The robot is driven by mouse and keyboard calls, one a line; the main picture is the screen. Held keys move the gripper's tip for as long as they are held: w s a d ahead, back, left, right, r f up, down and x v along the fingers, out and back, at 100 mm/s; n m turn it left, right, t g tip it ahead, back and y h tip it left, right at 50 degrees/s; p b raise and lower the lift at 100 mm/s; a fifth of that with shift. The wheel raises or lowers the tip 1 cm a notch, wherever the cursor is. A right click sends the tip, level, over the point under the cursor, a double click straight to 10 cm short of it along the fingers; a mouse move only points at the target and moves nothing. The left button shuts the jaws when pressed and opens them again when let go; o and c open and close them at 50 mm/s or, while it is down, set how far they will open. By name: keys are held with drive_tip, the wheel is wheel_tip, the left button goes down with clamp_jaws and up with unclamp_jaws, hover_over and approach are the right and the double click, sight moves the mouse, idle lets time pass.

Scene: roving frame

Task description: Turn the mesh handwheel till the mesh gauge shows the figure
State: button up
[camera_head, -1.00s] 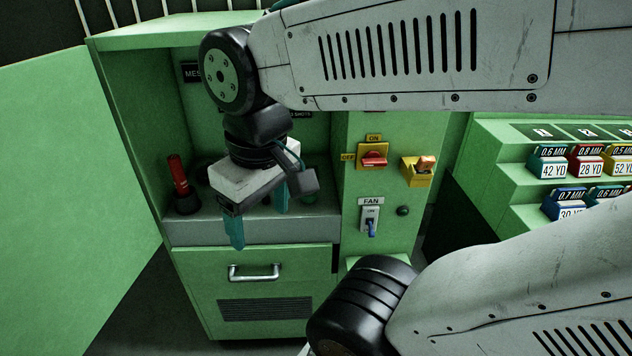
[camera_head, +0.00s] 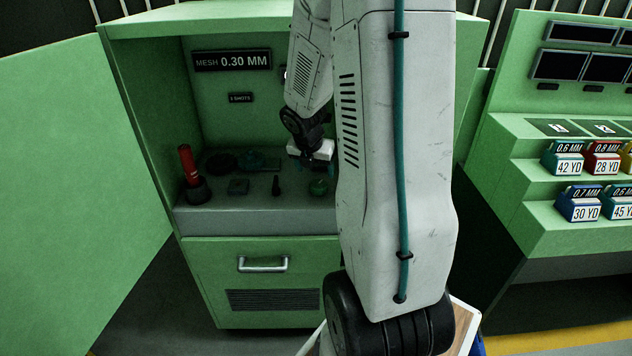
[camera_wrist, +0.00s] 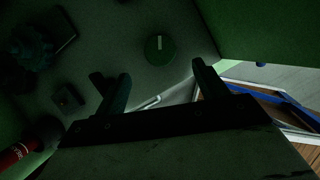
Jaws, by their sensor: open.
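The mesh gauge (camera_head: 232,60) is a dark panel on the cabinet's back wall and reads "MESH 0.30 MM". A round green knob (camera_head: 318,187) sits at the right of the grey shelf; in the wrist view a round green knob (camera_wrist: 159,48) with a pale mark lies beyond my fingers. A dark round disc (camera_head: 222,163) and a lobed green piece (camera_head: 262,161) sit further back. I cannot tell for sure which is the mesh handwheel. My gripper (camera_head: 318,165) is open and empty inside the cabinet, close above the green knob; its fingers (camera_wrist: 160,85) show apart.
A red-handled upright piece (camera_head: 188,170) stands at the shelf's left. A small "5 SHOTS" plate (camera_head: 241,98) hangs under the gauge. The open green door (camera_head: 75,160) is at left. A stepped stand with labelled blocks (camera_head: 563,160) is at right. My arm hides the cabinet's right side.

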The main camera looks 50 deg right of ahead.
sight(318, 184)
drive_tip(key=x, duration=0.7)
drive_tip(key=shift+d+f, duration=0.2)
drive_tip(key=shift+f, duration=0.15)
drive_tip(key=c, duration=1)
